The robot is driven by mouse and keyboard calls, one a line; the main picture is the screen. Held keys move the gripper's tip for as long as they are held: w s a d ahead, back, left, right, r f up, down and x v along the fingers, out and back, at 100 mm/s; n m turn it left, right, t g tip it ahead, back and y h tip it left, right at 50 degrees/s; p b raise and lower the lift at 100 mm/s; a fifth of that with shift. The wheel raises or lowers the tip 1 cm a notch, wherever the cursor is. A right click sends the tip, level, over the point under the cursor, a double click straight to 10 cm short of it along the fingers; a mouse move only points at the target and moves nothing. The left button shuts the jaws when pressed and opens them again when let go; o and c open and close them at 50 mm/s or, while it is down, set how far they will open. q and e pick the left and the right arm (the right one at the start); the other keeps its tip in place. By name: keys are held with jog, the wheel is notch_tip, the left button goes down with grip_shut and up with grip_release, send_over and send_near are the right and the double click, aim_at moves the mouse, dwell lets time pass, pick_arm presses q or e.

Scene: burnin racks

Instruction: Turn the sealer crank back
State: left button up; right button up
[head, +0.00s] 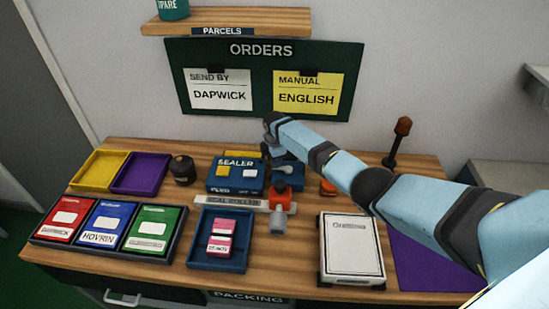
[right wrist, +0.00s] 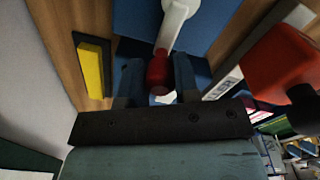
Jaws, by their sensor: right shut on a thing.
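The blue sealer (head: 222,184) stands on the wooden bench, with a yellow and a white patch on its front. In the right wrist view, its crank has a white arm (right wrist: 175,22) and a dark red knob (right wrist: 157,72). My right gripper (right wrist: 158,68) is shut on the red knob, one finger on each side of it. My left gripper is not in view.
A red-orange device (head: 282,196) stands close beside the sealer, near the seal roller strip (head: 218,201). A dark knob-topped jar (head: 183,170) is left of the sealer. A blue tray (head: 219,262) with pink packets lies in front. A brown-knobbed lever (head: 397,140) stands upright behind my arm.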

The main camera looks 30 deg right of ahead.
dwell(0.4)
jog(key=o, duration=0.9)
jog(key=shift+r, duration=0.1)
jog(key=r, duration=1.3)
jog(key=shift+s+r, duration=0.3)
jog(key=shift+r, duration=0.1)
